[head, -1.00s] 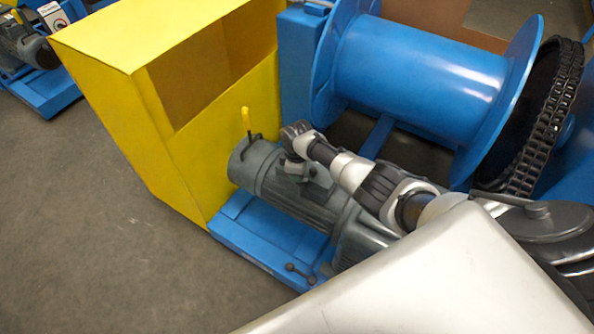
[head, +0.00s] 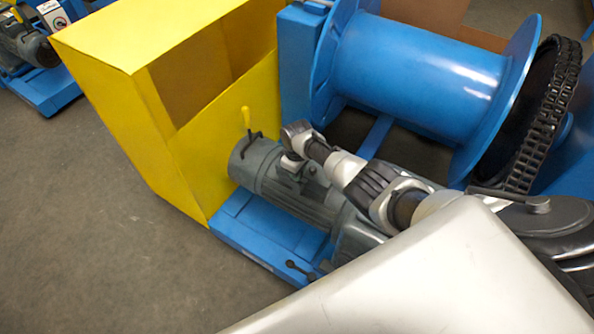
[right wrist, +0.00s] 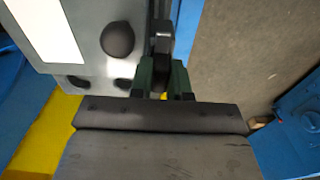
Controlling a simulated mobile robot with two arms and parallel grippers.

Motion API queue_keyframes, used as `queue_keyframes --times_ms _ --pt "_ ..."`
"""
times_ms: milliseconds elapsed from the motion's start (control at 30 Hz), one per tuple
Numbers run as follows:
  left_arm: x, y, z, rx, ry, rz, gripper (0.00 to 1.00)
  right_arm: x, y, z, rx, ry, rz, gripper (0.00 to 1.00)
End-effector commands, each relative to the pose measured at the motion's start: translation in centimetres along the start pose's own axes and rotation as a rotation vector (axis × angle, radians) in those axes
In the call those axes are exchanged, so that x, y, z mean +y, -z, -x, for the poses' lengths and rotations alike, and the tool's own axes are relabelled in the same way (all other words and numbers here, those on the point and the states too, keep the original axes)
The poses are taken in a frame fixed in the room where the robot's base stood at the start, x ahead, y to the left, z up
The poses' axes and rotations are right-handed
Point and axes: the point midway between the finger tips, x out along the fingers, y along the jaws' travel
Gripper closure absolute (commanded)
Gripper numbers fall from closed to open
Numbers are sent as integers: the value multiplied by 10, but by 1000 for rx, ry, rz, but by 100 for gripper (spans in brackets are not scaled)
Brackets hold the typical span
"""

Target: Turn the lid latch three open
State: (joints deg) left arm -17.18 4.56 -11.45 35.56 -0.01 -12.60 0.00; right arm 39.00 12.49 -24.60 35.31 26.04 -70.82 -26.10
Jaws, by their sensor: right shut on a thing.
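My right gripper (right wrist: 162,72) shows in the right wrist view with its green-sided fingers shut on a dark lever-like latch (right wrist: 162,42). The latch stands along the edge of a grey housing (right wrist: 88,20). I cannot tell which number it has, and the fingers hide its lower part. In the head view my right arm reaches in from the right, and its wrist end is by the top of the grey motor (head: 265,178). The fingers and the held latch cannot be made out there. My left gripper is not in view.
A round black knob (right wrist: 117,39) sits beside the held latch. A yellow-handled lever (head: 247,118) stands near the yellow guard (head: 120,110). A blue drum (head: 420,75) and a chain (head: 540,120) lie behind my arm. The floor (head: 90,230) at left is clear.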

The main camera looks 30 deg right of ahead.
Motion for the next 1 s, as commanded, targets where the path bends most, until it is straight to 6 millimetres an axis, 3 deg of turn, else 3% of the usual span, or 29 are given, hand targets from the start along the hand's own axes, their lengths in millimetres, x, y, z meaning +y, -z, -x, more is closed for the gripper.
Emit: queue_keyframes --times_ms 167,200,367,700,1000 --pt "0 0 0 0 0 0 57 1 0 1 0 -1 -4 100" --pt "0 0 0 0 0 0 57 1 0 1 0 -1 -4 82" --pt "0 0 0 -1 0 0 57 1 0 1 1 -1 -3 57" --pt "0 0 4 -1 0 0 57 0 0 6 2 -1 -1 57" --pt "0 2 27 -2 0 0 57 1 0 62 3 -2 0 57"
